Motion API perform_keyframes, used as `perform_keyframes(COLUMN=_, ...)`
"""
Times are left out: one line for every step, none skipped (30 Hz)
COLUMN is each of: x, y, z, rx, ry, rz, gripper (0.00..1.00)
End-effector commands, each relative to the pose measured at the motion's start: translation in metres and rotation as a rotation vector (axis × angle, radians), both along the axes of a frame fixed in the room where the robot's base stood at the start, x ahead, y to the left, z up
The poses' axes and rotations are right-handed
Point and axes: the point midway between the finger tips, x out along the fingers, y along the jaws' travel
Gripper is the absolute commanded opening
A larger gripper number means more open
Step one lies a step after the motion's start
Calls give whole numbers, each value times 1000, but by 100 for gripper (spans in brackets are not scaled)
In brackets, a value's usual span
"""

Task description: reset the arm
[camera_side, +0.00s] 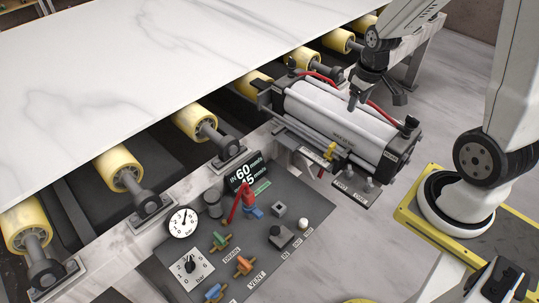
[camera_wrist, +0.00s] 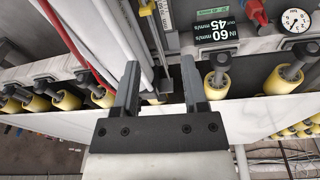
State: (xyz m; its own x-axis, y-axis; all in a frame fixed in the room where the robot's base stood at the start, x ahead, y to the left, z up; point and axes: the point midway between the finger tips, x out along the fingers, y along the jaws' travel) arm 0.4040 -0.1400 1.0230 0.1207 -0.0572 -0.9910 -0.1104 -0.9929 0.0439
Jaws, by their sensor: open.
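My gripper (camera_side: 376,86) is at the upper right in the side view, over the far end of a white cylinder unit (camera_side: 335,115). In the wrist view my gripper (camera_wrist: 160,82) points up the picture with its two dark fingers spread apart. Nothing shows between the fingertips except the machine parts behind them. A large white marble slab (camera_side: 150,75) lies on yellow rollers (camera_side: 117,168) in the side view. Whether the gripper touches the cylinder unit cannot be told.
A control panel (camera_side: 200,225) holds a round gauge (camera_side: 183,222), a red lever (camera_side: 236,206), coloured valves (camera_side: 244,265) and a display (camera_side: 243,173). Red hoses (camera_side: 382,113) run by the cylinder unit. A yellow-edged base plate (camera_side: 408,222) lies at right. Pale floor (camera_side: 452,95) is clear at upper right.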

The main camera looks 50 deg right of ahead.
Motion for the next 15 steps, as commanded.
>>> perform_keyframes(x=2, y=16, z=2, rx=-1, ry=-11, rz=20, gripper=56)
perform_keyframes(x=3, y=25, z=3, rx=1, ry=-17, rz=27, gripper=56)
perform_keyframes(x=4, y=37, z=4, rx=1, ry=-26, rz=35, gripper=56)
perform_keyframes(x=4, y=45, z=4, rx=2, ry=-33, rz=42, gripper=56)
perform_keyframes(x=4, y=53, z=5, rx=4, ry=-39, rz=49, gripper=56)
perform_keyframes(x=3, y=65, z=6, rx=6, ry=-46, rz=57, gripper=56)
perform_keyframes(x=2, y=73, z=7, rx=9, ry=-54, rz=64, gripper=56)
perform_keyframes(x=2, y=80, z=7, rx=10, ry=-59, rz=70, gripper=56)
perform_keyframes(x=0, y=90, z=8, rx=13, ry=-68, rz=77, gripper=56)
perform_keyframes(x=-1, y=97, z=8, rx=16, ry=-73, rz=83, gripper=56)
perform_keyframes(x=-3, y=104, z=9, rx=19, ry=-78, rz=89, gripper=56)
perform_keyframes(x=-4, y=112, z=9, rx=23, ry=-85, rz=94, gripper=56)
perform_keyframes(x=-5, y=117, z=9, rx=25, ry=-89, rz=98, gripper=56)
perform_keyframes(x=-7, y=122, z=10, rx=27, ry=-93, rz=101, gripper=56)
perform_keyframes(x=-9, y=127, z=10, rx=30, ry=-96, rz=106, gripper=56)
